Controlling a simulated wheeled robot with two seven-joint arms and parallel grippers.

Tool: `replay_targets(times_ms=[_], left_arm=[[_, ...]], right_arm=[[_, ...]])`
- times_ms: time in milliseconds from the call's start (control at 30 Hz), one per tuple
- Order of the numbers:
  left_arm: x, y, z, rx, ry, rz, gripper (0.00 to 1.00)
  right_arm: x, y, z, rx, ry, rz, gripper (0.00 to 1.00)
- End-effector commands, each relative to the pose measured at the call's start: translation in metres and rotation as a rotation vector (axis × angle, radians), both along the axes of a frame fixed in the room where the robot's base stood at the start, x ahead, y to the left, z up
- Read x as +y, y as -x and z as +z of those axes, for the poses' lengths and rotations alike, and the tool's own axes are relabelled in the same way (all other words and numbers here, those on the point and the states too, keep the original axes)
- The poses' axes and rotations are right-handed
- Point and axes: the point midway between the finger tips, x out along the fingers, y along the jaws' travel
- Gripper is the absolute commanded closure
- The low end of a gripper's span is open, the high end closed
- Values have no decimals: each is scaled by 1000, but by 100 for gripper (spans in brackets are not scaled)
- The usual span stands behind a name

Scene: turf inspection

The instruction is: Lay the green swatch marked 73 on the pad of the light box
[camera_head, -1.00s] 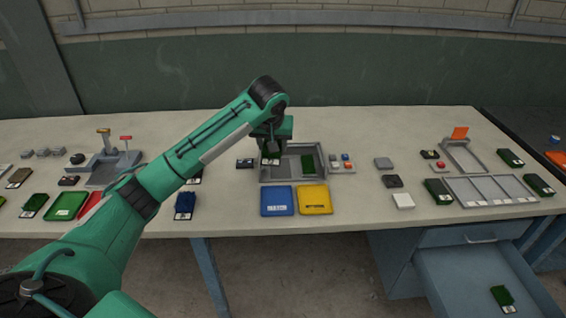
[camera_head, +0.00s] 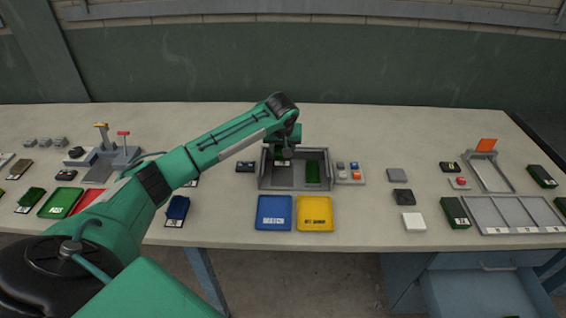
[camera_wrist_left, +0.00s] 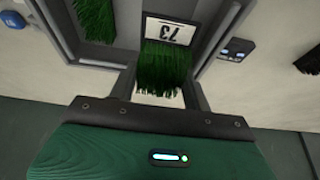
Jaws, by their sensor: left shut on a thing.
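The green swatch marked 73 (camera_wrist_left: 165,65) is between the fingers of my left gripper (camera_wrist_left: 160,95) in the left wrist view. Its white label reads upside down there. In the head view my left gripper (camera_head: 284,158) is over the left half of a grey walled box (camera_head: 262,175), seemingly the light box. The held swatch (camera_head: 283,163) shows just below the fingers. I cannot tell whether it touches the box floor. Another green swatch (camera_head: 313,172) lies in the right half of the box. My right gripper is not in view.
A button panel (camera_head: 349,174) adjoins the box on the right. A small dark device (camera_head: 245,167) stands to its left. Blue (camera_head: 274,212) and yellow (camera_head: 315,213) trays lie in front. A sorting rack (camera_head: 512,214) is at the right. The table behind the box is clear.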

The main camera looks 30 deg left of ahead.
Motion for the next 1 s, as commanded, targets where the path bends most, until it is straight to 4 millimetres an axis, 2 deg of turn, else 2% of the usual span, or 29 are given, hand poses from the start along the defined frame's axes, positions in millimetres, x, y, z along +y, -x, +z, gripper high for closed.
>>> replay_targets(times_ms=[100,267,533,967,1000], left_arm=[[0,1,-21,2,0,0,72],[0,0,-34,1,1,0,72],[0,0,-70,2,-1,-1,72],[0,0,-78,0,1,0,72],[0,0,-77,0,1,0,43]], right_arm=[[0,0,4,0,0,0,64],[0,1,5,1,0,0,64],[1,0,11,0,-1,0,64],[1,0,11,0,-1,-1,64],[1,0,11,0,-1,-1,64]])
